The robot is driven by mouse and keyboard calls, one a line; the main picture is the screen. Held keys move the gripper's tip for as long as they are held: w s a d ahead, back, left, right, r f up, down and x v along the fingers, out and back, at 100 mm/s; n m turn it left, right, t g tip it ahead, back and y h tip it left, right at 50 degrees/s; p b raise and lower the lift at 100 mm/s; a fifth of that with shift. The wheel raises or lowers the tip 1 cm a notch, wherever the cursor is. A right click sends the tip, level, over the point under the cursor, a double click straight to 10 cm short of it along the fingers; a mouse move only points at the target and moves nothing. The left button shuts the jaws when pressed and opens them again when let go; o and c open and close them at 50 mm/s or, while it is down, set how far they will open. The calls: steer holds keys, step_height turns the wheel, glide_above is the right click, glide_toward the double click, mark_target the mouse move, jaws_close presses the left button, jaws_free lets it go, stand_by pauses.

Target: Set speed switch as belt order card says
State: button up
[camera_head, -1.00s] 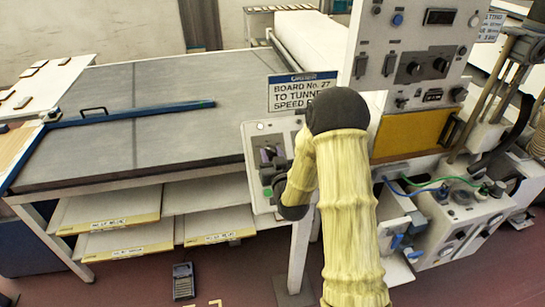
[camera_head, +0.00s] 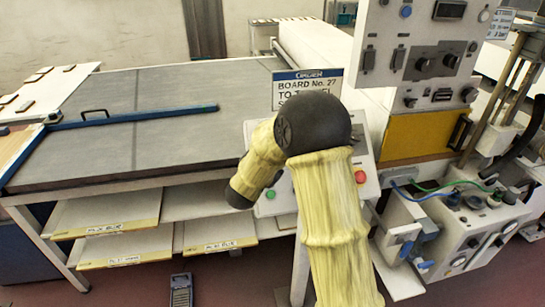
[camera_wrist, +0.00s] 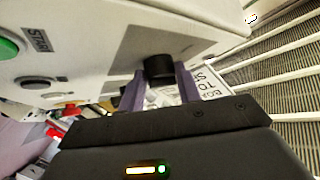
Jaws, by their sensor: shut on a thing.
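The knob's scale and pointer cannot be read. My gripper is hidden in the head view.
A grey table (camera_head: 130,115) with a blue bar (camera_head: 140,115) lies at left, shelves of labelled boards below it. A taller cabinet (camera_head: 415,55) with knobs and switches stands at right, a box with cables (camera_head: 460,215) below it.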

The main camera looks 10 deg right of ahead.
steer(key=m+g, duration=0.1)
steer(key=m+g+h+p, duration=0.1)
steer(key=m, duration=0.1)
steer(key=m+p, duration=0.1)
steer(key=shift+w+a+r+g+h, duration=0.2)
steer(key=shift+w+r+g+h, duration=0.1)
steer(key=shift+r+g, duration=0.1)
steer(key=m+g+p, duration=0.3)
steer(key=m, duration=0.1)
steer(key=shift+w+r, duration=0.1)
steer(key=shift+r, duration=0.15)
steer(key=m+g+p, duration=0.1)
steer(key=m+p, duration=0.1)
steer(key=m+g+y+p, duration=0.1)
steer(key=m+g+p, duration=0.1)
steer(key=p, duration=0.1)
steer(key=shift+w+r, duration=0.2)
steer(key=shift+d+f+m+g+y+p, duration=0.15)
steer(key=shift+m+g+y+p, duration=0.15)
steer(key=shift+m+g+p, duration=0.6)
steer(key=shift+f+t, duration=0.1)
steer(key=shift+t, duration=0.2)
steer(key=o, duration=1)
steer(key=shift+c, duration=0.2)
